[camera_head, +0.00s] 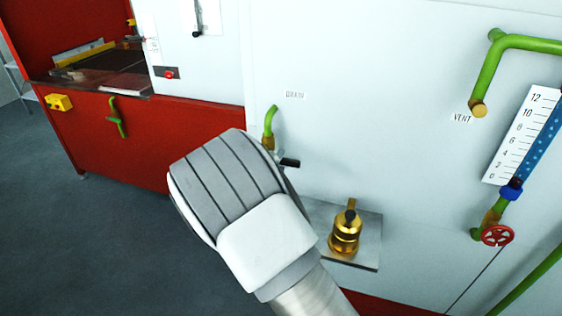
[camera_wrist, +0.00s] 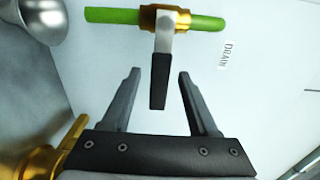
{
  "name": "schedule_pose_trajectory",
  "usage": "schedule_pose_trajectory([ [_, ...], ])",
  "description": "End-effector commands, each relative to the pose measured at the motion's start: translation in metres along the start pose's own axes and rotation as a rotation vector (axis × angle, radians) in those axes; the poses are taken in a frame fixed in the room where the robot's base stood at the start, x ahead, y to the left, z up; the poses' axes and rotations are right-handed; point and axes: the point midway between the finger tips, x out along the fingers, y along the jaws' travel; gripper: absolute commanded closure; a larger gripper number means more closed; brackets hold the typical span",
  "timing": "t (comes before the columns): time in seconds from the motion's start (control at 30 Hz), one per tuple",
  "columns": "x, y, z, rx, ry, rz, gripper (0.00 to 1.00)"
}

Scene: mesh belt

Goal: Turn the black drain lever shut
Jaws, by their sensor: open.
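The black drain lever (camera_wrist: 159,82) shows in the wrist view on a brass valve (camera_wrist: 150,17) set in a green pipe (camera_wrist: 200,22). Its black handle points down toward my gripper (camera_wrist: 158,82), which is open, with one finger on each side of the handle's end. I see no contact between fingers and handle. In the head view the tip of the lever (camera_head: 290,162) shows beside my arm, below the green drain pipe (camera_head: 270,120) and the DRAIN label (camera_head: 295,95). My arm hides the fingers there.
A brass fitting (camera_head: 345,235) stands on a grey plate below right of the lever; brass also shows close to my left finger in the wrist view (camera_wrist: 35,160). A VENT pipe (camera_head: 490,75), a gauge scale (camera_head: 520,130) and a red handwheel (camera_head: 497,235) are at the right.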

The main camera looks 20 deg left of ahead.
Motion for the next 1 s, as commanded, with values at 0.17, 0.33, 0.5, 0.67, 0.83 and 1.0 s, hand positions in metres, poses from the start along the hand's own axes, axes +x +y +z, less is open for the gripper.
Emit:
schedule_pose_trajectory([
  [0.17, -0.044, 0.001, 0.002, -0.001, -0.007, 0.002, 0.4],
  [0.33, -0.086, 0.001, 0.002, 0.0, -0.007, 0.001, 0.4],
  [0.5, -0.123, 0.0, 0.001, 0.0, -0.006, 0.0, 0.4],
  [0.67, -0.144, 0.0, 0.001, 0.001, -0.003, -0.001, 0.4],
  [0.83, -0.153, 0.0, 0.0, 0.0, -0.002, 0.0, 0.4],
  [1.0, -0.154, 0.0, 0.0, 0.0, -0.002, -0.001, 0.4],
])
